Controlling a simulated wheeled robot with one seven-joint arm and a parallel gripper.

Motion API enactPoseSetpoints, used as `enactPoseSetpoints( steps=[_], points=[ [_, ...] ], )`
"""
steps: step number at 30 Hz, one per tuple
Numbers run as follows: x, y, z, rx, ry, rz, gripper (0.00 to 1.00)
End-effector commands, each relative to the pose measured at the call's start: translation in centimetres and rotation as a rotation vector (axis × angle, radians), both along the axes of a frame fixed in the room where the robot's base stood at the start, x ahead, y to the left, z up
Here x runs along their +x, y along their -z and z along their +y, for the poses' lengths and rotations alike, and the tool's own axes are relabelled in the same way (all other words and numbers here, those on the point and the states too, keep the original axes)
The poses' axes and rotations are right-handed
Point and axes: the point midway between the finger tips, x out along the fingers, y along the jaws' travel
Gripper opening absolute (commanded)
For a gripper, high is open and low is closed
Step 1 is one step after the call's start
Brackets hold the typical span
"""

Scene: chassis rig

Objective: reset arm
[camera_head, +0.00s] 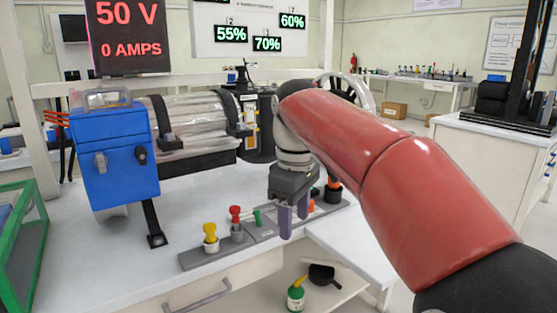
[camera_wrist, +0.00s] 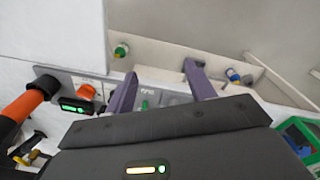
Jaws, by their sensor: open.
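My red arm (camera_head: 390,165) reaches in from the lower right in the head view. My gripper (camera_head: 292,221) hangs with its purple fingers pointing down, over the right part of a grey panel strip (camera_head: 262,244) on the white workbench. In the wrist view my gripper (camera_wrist: 160,88) shows its two purple fingers spread apart with nothing held between them. A small green switch (camera_wrist: 145,104) shows beyond them on the panel. Whether the fingertips touch the panel cannot be told. Part of the panel is hidden behind the gripper.
A yellow knob (camera_head: 210,232) and a red knob (camera_head: 236,215) stand on the panel. A blue box (camera_head: 115,155) with a clear cylinder (camera_head: 200,118) is at the back left. A green frame (camera_head: 22,250) is at the left edge. A green bottle (camera_head: 296,296) stands on a lower shelf.

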Motion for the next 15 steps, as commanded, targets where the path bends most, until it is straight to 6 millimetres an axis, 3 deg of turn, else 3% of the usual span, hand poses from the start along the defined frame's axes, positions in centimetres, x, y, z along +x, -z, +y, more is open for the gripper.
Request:
enactPoseSetpoints(
  steps=[8, 15],
  points=[
    [-3.1, 0.7, -2.3, 0.008, 0.163, -0.075, 0.55],
    [-7.9, 3.1, -5.9, 0.049, 0.412, -0.185, 0.55]
  ],
)
